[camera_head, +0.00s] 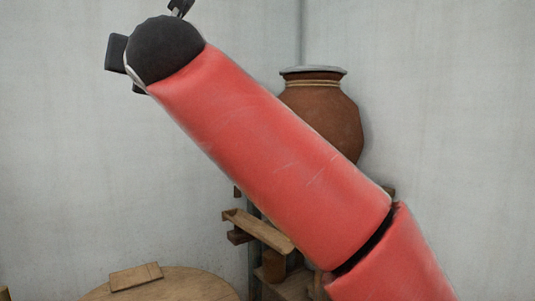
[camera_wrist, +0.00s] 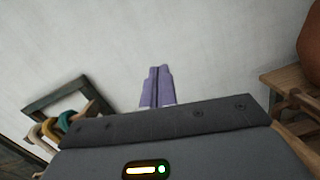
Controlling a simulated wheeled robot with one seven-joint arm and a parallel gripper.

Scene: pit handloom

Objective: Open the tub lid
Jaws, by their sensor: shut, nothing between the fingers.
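A round wooden top (camera_head: 185,289) shows at the lower left of the head view, with a small flat wooden block (camera_head: 136,277) on it. It looks like the tub lid, but its sides are cut off by the bottom edge, so I cannot tell whether it is open. My gripper (camera_wrist: 158,72) shows in the wrist view as two purple fingers, shut together and empty, against a plain pale wall. The tub is not in the wrist view. In the head view my raised red arm crosses the middle, and the fingers are not clearly seen.
A brown clay pot (camera_head: 338,114) with a grey cover stands in the back corner, partly behind my arm. A wooden stand (camera_head: 262,231) is below it. In the wrist view, a dark frame with coloured rings (camera_wrist: 50,127) is left, and a wooden ledge (camera_wrist: 288,80) right.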

